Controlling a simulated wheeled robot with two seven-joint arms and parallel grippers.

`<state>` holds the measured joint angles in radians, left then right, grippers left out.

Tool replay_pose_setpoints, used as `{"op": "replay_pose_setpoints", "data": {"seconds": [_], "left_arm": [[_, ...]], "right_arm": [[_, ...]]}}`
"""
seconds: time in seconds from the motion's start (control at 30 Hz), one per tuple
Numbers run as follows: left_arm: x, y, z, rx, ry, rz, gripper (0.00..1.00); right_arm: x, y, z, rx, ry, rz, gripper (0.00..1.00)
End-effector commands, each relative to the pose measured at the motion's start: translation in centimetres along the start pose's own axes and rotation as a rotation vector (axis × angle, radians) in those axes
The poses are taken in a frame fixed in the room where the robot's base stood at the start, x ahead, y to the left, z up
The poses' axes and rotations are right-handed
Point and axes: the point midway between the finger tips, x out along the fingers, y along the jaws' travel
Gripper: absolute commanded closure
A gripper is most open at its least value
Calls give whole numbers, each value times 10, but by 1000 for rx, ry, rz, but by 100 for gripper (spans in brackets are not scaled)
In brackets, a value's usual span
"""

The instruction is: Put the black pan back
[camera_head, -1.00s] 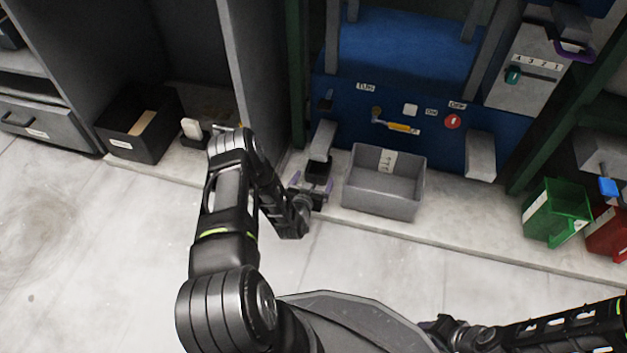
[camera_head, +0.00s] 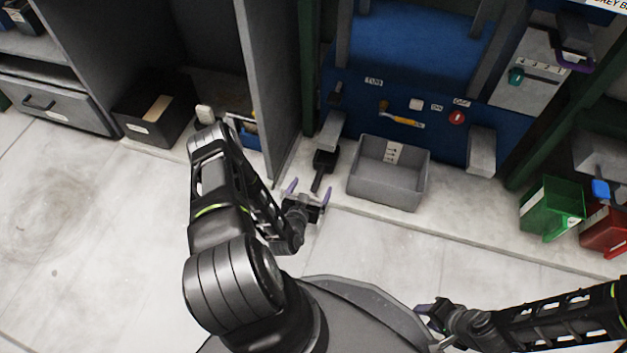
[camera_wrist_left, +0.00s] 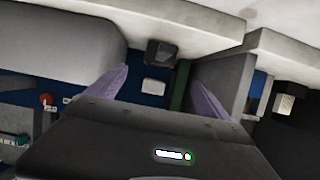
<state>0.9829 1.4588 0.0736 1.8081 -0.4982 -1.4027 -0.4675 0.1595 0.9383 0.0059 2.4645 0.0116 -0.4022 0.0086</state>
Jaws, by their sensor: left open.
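The black pan (camera_head: 325,159) lies at the foot of the blue press, left of the grey bin, just below a grey block. Its handle points toward me. My left gripper (camera_head: 309,190) is open and empty, its purple fingers spread on either side of the handle's near end and apart from the pan. In the left wrist view the open fingers (camera_wrist_left: 155,92) frame a dark square shape (camera_wrist_left: 160,52), which may be the pan seen end-on. My right gripper (camera_head: 428,326) is at the lower right, far from the pan, with its fingers apart and nothing seen between them.
A grey bin (camera_head: 367,190) stands right of the pan. A green bin (camera_head: 550,210) and a red bin (camera_head: 605,232) are at the far right. A black box (camera_head: 150,128) sits left, beyond a grey cabinet wall (camera_head: 268,80). The near floor is clear.

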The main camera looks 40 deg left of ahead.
Motion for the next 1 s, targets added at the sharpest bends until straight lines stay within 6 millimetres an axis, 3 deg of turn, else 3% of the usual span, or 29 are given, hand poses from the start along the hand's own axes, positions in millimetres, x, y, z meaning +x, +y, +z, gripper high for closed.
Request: {"op": "replay_pose_setpoints", "data": {"seconds": [0.83, 0.93, 1.0], "left_arm": [[-1, 1, 0, 0, -1, 2, 10], [0, 14, -2, -11, -31, 32, 10], [-1, 37, -3, -27, -86, 83, 10]], "right_arm": [[-1, 0, 0, 0, 0, 0, 64], [-1, 0, 0, 0, 0, 0, 64], [-1, 0, 0, 0, 0, 0, 64]]}}
